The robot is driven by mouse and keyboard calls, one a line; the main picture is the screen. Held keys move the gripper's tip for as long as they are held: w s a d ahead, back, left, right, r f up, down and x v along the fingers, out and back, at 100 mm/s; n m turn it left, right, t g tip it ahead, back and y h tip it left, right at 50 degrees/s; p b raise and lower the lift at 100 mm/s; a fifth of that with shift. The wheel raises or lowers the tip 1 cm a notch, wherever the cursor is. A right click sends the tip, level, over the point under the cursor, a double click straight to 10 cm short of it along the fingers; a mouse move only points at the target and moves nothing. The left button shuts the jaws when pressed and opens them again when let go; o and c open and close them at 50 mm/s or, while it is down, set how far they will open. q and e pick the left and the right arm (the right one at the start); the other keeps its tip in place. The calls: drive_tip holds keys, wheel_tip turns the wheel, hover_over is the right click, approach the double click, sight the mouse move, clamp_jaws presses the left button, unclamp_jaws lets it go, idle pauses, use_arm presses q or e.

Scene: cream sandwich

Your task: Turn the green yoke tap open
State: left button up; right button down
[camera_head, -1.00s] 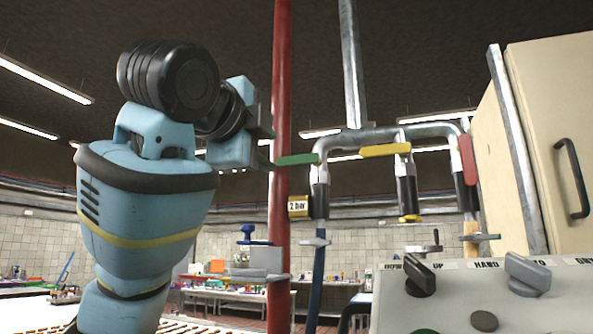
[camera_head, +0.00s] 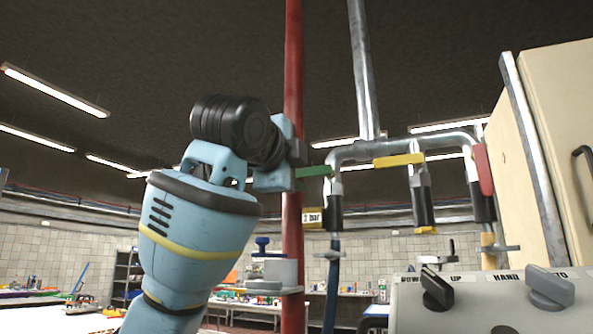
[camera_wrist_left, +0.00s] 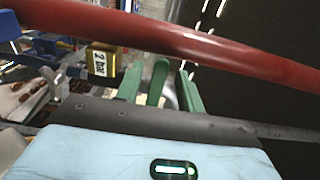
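The green tap handle (camera_head: 316,171) sticks out to the left from the left branch of the metal pipework, near the red pipe. My left gripper (camera_head: 299,172) is at the handle's free end, beside the red pipe. In the left wrist view, the green handle (camera_wrist_left: 157,82) stands between my left gripper's two green fingers (camera_wrist_left: 159,88). Gaps show on both sides, so the gripper is open around the handle and not clamped on it. The fingertips are hard to make out in the head view. My right gripper is not in view.
The red vertical pipe (camera_head: 293,80) passes close by my left gripper and crosses the left wrist view. A yellow handle (camera_head: 399,160) and a red handle (camera_head: 483,170) sit on the other branches. A "2 bar" tag (camera_head: 313,217) hangs below. A control panel (camera_head: 480,300) stands lower right.

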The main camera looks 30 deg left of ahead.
use_arm(q)
drive_tip(key=shift+w, duration=0.2)
clamp_jaws()
drive_tip(key=shift+f, duration=0.1)
drive_tip(key=d+f+n, duration=0.1)
drive_tip(key=n, duration=0.4)
drive_tip(key=d+f+n, duration=0.1)
drive_tip(key=f+n, duration=0.1)
drive_tip(key=n, duration=0.3)
drive_tip(key=d+f+n, duration=0.1)
drive_tip(key=d+n, duration=0.1)
drive_tip(key=n, duration=0.4)
drive_tip(key=shift+d+f, duration=0.1)
drive_tip(key=shift+f, duration=0.25)
drive_tip(key=shift+w+d+n, duration=0.1)
drive_tip(key=shift+d+n, duration=0.25)
drive_tip(key=shift+n, duration=0.65)
